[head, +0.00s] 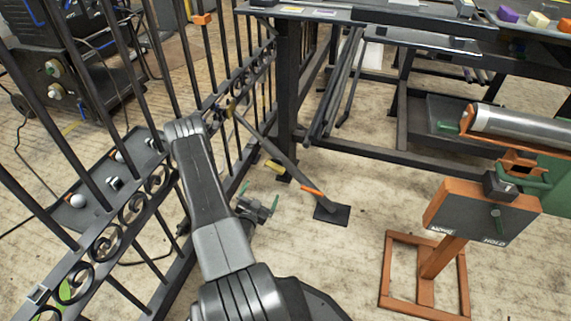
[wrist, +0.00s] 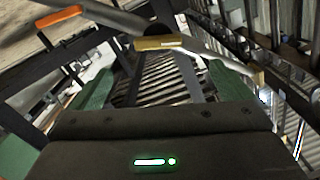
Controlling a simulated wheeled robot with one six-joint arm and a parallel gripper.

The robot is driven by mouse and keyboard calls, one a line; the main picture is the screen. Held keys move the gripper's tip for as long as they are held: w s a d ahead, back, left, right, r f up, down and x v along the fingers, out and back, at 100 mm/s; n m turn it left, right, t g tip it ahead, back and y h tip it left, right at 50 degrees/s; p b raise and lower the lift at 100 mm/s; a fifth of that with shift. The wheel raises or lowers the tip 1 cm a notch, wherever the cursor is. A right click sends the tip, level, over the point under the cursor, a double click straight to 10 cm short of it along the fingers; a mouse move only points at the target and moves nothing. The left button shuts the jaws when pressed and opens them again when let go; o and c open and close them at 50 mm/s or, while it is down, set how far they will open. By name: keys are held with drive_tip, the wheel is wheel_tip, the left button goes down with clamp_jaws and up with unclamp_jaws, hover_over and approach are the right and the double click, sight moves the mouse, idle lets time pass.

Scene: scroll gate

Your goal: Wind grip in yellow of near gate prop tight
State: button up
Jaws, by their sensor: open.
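The near gate prop (head: 270,143) is a dark slanted bar from the gate (head: 138,205) down to a black foot plate (head: 332,214). A yellow grip (head: 276,167) shows beside the bar's middle. In the wrist view, the yellow grip (wrist: 158,42) lies crosswise ahead of the gap between my fingers. An orange grip (head: 312,190) sits low on the prop and shows upper left in the wrist view (wrist: 60,16). My gripper (head: 259,198), with green fingers, is open and empty, left of and below the yellow grip in the head view. The remaining distance is unclear.
An orange stand (head: 428,262) with a dark box is at right, near a roller (head: 520,124). A dark bench (head: 400,45) spans the back. A black tray (head: 112,178) lies behind the gate bars. Bare floor lies between prop and stand.

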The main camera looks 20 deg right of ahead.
sight(273, 170)
drive_tip(key=b+x, duration=0.2)
drive_tip(key=x, duration=0.4)
drive_tip(key=b+x, duration=0.1)
drive_tip(key=x, duration=0.5)
drive_tip(key=shift+d+r+b, duration=0.1)
drive_tip(key=shift+d+b, duration=0.3)
drive_tip(key=shift+d, duration=0.1)
drive_tip(key=shift+w+d+r, duration=0.1)
drive_tip(key=shift+w+d, duration=0.25)
drive_tip(key=shift+w, duration=0.3)
drive_tip(key=c, duration=1)
